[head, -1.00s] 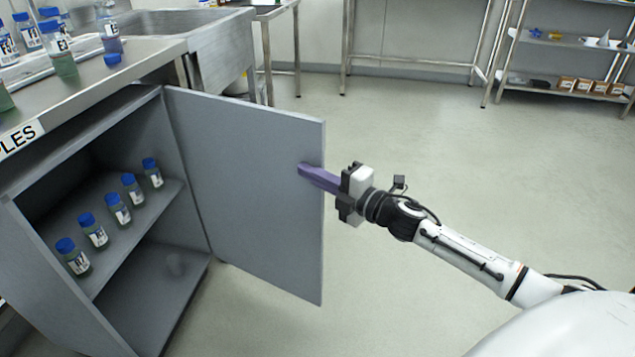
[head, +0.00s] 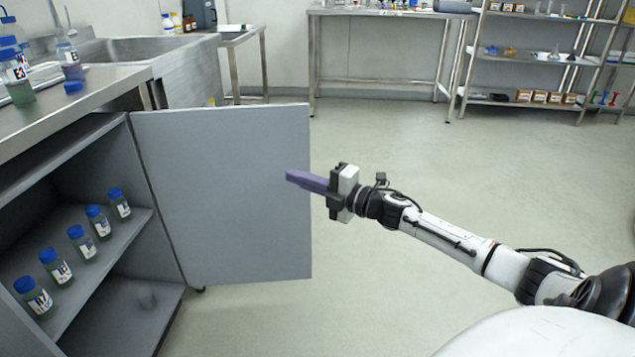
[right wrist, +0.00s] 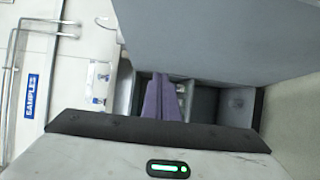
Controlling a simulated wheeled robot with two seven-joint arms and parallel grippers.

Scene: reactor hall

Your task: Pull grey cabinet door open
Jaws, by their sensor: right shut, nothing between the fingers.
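The grey cabinet door (head: 225,200) stands wide open, swung out to the right of the grey cabinet (head: 120,290) on its hinge side. Its panel also fills the upper right of the right wrist view (right wrist: 220,40). My right gripper (head: 290,176) has purple fingers, shut and empty, and they overlap the door's inner face near its free edge in the head view. I cannot tell whether they touch it. The purple fingers show closed together in the right wrist view (right wrist: 163,98). My left gripper is not in view.
Several blue-capped bottles (head: 82,243) stand on the cabinet's inner shelf (head: 110,250). The steel counter with a sink (head: 150,50) is above and behind. A steel table (head: 390,14) and a rack (head: 530,57) stand at the back. The floor right of the door is clear.

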